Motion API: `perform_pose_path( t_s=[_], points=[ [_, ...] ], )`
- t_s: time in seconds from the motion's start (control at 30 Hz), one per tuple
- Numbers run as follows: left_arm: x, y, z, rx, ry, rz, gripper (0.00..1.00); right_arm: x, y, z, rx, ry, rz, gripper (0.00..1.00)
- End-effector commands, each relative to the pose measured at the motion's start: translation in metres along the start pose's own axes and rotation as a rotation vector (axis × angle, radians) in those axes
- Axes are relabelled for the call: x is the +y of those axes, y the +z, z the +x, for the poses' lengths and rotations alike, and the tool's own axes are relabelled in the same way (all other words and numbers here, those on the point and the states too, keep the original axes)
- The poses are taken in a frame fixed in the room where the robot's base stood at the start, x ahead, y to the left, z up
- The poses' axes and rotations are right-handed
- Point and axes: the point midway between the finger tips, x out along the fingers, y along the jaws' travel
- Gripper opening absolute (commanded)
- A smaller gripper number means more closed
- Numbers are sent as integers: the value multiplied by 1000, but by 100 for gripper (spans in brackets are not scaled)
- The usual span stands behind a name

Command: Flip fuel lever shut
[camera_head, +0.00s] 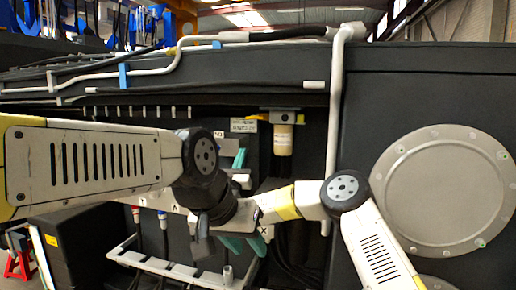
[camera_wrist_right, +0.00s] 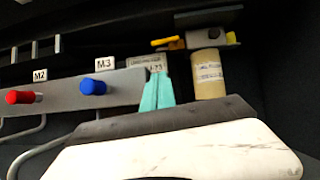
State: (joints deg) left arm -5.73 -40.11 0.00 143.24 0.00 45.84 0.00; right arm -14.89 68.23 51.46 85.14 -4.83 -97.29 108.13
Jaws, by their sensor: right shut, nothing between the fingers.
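The yellow fuel lever (camera_wrist_right: 167,41) sticks out to the left from a bracket above the tan filter (camera_wrist_right: 209,75) in the right wrist view. In the head view the lever (camera_head: 256,117) is small, left of the filter (camera_head: 283,138). My right gripper (camera_head: 238,158) has teal fingers. In the right wrist view its fingertips (camera_wrist_right: 157,74) are together and empty, below and slightly left of the lever, apart from it in the picture. My left gripper (camera_head: 247,246) is lower, pointing down, partly hidden by the arms; its finger gap is unclear.
A rail with a red knob (camera_wrist_right: 24,97) and a blue knob (camera_wrist_right: 93,86) lies left of the right fingers. A label plate (camera_head: 243,125) sits by the lever. A round cover (camera_head: 445,190) is on the right panel. My two wrists are close together before the recess.

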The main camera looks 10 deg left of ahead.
Motion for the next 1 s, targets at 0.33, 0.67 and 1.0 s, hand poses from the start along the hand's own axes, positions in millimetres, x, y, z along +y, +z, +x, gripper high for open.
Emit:
perform_pose_path(
  t_s=[0.33, 0.67, 1.0],
  points=[
    [0, 0, 0, 0, 0, 0, 36, 0, 0, -5, 0, 0, 0, 0],
    [0, 0, 0, 0, 0, 0, 36, 15, 50, 14, -78, 215, -248, 0],
    [0, 0, 0, 0, 0, 0, 36, -9, 94, 0, -244, 713, -1092, 0]
  ],
)
